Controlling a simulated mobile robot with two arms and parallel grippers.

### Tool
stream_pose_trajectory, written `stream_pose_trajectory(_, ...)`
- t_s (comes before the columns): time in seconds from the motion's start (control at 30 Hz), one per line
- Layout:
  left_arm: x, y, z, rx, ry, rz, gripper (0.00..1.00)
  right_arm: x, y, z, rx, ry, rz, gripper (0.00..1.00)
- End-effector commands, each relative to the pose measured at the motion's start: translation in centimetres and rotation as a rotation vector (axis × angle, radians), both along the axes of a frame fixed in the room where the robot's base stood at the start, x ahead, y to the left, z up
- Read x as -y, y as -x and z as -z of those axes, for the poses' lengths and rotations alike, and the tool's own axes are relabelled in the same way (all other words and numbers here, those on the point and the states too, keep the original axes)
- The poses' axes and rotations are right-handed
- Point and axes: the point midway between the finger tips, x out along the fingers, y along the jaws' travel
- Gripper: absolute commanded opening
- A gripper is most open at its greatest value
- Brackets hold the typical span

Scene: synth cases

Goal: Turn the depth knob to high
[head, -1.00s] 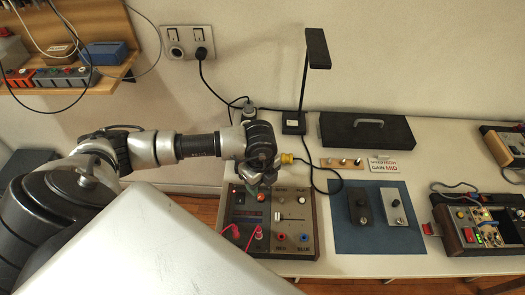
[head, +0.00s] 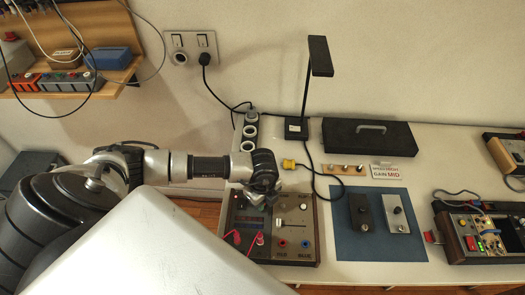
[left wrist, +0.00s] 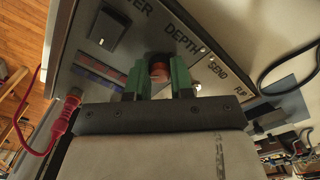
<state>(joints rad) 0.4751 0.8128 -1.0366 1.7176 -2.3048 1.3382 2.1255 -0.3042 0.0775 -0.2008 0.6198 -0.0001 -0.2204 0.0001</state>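The effects unit (head: 305,225) with wooden sides lies at the front of the table in the head view. In the left wrist view its panel (left wrist: 85,58) shows the printed word DEPTH. In the head view my left gripper (head: 264,193) covers the knob. The knob's pointer and marks cannot be made out. My right gripper is not in view.
Red plugs (head: 259,239) with leads sit at the unit's front left. A white card (head: 386,173) reads SPEED HIGH, GAIN MID. A blue mat (head: 370,250) with two pedals lies to the right. A black case (head: 350,140) and a lamp (head: 319,70) stand behind.

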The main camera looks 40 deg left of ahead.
Motion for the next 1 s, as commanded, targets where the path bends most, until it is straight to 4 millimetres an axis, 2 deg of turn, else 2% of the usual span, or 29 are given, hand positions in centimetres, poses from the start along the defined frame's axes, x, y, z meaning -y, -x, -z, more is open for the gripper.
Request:
stream_pose_trajectory(0.03, 0.0, 0.0, 0.0, 0.0, 0.0, 0.0, 0.1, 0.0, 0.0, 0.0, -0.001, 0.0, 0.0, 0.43)
stream_pose_trajectory(0.1, 0.0, 0.0, 0.0, 0.0, 0.0, 0.0, 0.0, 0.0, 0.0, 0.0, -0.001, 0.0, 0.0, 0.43)
stream_pose_trajectory(0.47, 0.0, 0.0, 0.0, 0.0, 0.0, 0.058, 0.0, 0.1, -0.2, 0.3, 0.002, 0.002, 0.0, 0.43)
stream_pose_trajectory(0.67, -0.1, 0.0, 0.1, 0.0, -0.001, 0.183, 0.0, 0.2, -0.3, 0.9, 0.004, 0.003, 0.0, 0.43)
stream_pose_trajectory(1.0, 0.0, 0.0, 0.2, 0.001, -0.001, 0.499, 0.0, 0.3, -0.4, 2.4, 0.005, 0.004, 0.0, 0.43)
